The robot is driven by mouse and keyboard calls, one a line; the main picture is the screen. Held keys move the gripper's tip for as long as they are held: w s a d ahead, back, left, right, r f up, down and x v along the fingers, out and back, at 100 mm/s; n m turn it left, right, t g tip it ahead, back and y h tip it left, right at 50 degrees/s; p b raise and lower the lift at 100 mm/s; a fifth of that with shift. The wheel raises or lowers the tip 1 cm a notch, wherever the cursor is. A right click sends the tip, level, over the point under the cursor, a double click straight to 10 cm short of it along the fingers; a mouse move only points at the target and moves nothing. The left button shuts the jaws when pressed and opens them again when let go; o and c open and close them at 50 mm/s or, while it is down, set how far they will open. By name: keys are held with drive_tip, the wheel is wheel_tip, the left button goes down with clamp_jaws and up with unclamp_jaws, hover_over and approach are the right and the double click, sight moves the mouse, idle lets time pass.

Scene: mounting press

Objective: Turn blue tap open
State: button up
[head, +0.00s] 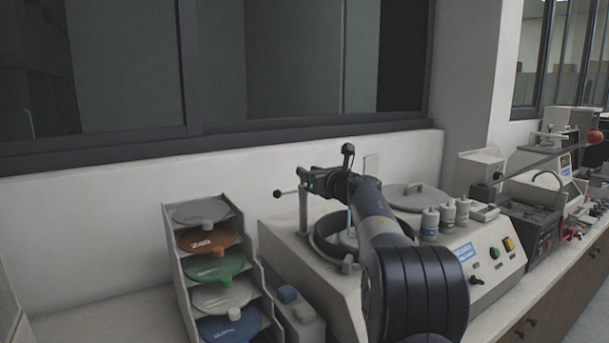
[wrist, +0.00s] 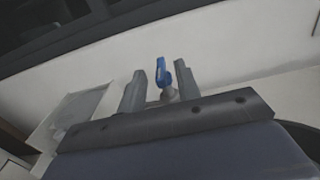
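The blue tap (wrist: 161,71) shows in the wrist view as a small upright blue handle on a pale metallic stem. My gripper (wrist: 158,78) is open, with one grey finger on each side of the tap in the picture. The tap appears nearer the right finger, with a wider gap to the left one. I cannot tell whether either finger touches it or how far ahead it is. In the head view my gripper (head: 308,181) is at the left end of my arm, above the grinder-like machine (head: 345,290). I cannot make out the blue tap there; my gripper may hide it.
A rack (head: 178,270) with several coloured discs stands left of the machine. Bottles (head: 430,223) and a round lid (head: 415,197) sit to the right. A wall and window frame lie behind.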

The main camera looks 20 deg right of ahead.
drive_tip(key=b+v, duration=0.1)
drive_tip(key=v, duration=0.6)
drive_tip(key=shift+b, duration=0.3)
drive_tip(key=p+x, duration=0.3)
drive_tip(key=x, duration=0.8)
drive_tip(key=shift+p, duration=0.3)
drive_tip(key=shift+s, duration=0.1)
